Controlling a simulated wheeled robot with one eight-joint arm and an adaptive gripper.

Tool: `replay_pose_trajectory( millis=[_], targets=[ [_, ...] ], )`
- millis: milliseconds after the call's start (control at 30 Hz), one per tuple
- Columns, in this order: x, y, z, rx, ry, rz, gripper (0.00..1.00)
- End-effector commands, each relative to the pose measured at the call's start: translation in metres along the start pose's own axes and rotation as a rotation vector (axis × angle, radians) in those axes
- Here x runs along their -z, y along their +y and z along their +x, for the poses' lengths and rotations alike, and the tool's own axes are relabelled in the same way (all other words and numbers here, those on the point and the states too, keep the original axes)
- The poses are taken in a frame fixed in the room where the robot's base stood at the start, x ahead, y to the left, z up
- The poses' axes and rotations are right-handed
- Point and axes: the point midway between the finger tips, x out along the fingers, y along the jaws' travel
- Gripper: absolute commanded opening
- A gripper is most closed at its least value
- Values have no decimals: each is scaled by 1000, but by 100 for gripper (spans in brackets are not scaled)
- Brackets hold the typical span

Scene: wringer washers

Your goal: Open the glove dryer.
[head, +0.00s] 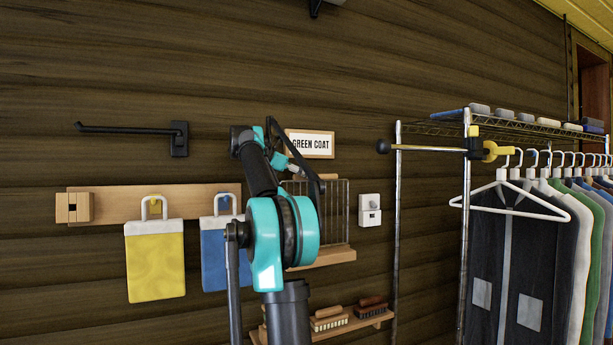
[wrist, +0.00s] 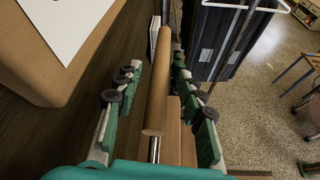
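What looks like the glove dryer is a wire rack (head: 335,212) on the log wall, with a wooden bar (head: 325,177) along its top and a wooden ledge (head: 322,258) below. My arm hides its left part in the head view. In the wrist view my gripper (wrist: 157,62) has its teal fingers spread apart. A round wooden bar (wrist: 156,85) on a metal rod (wrist: 155,150) lies lengthwise between the fingers, with a gap visible on each side. It is probably the rack's top bar. I cannot tell whether the fingers touch it. In the head view my gripper is mostly behind my arm.
A "GREEN COAT" sign (head: 312,144) hangs just above the rack. A white switch box (head: 369,210) is to its right. Yellow (head: 155,265) and blue cloths hang at left, below a black wall arm (head: 130,129). Brushes stand on a lower shelf. A coat rail (head: 466,200) stands at right.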

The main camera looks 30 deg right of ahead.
Motion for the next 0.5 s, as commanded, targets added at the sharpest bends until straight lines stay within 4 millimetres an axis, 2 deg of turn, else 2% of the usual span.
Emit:
replay_pose_trajectory(
  millis=[100, 400, 500],
  targets=[
    [0, 0, 0, 0, 0, 0, 37],
    [0, 0, 0, 0, 0, 0, 0],
    [0, 0, 0, 0, 0, 0, 0]
  ],
)
